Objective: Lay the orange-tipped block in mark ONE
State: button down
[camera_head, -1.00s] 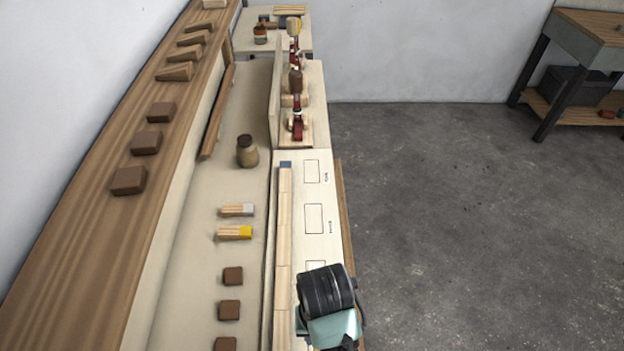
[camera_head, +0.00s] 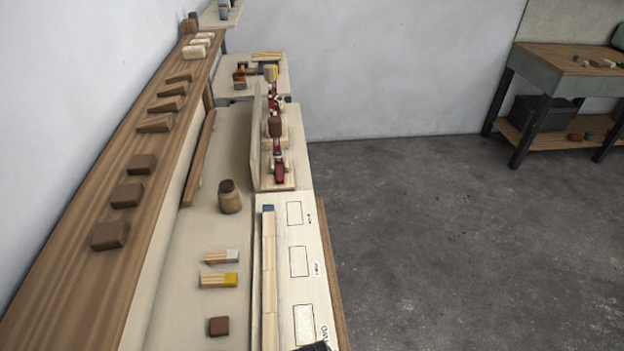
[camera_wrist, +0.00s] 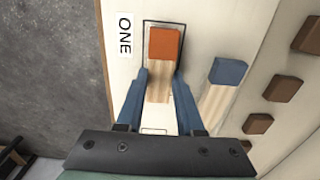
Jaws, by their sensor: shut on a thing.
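The orange-tipped block (camera_wrist: 164,43) is pale wood with an orange end and lies between the fingers of my gripper (camera_wrist: 160,76) in the wrist view. My gripper is shut on its wooden part. The block is over the outline of mark ONE (camera_wrist: 145,36), with the orange end near the outline's top edge. The "ONE" label (camera_wrist: 124,35) is to its left. I cannot tell whether the block touches the board. In the head view, only a dark bit of my arm shows at the bottom edge, and the block is out of view.
A wooden strip with a blue end (camera_wrist: 229,72) runs close to the block's right. Brown blocks (camera_wrist: 282,88) lie farther right. In the head view, more outlined marks (camera_head: 299,262) on the pale board are empty. Yellow-tipped (camera_head: 220,280) and grey-tipped (camera_head: 222,256) blocks lie left.

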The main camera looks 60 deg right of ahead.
jog(key=shift+f, duration=0.15)
jog(key=c, duration=0.5)
grip_release()
jog(key=shift+c, duration=0.2)
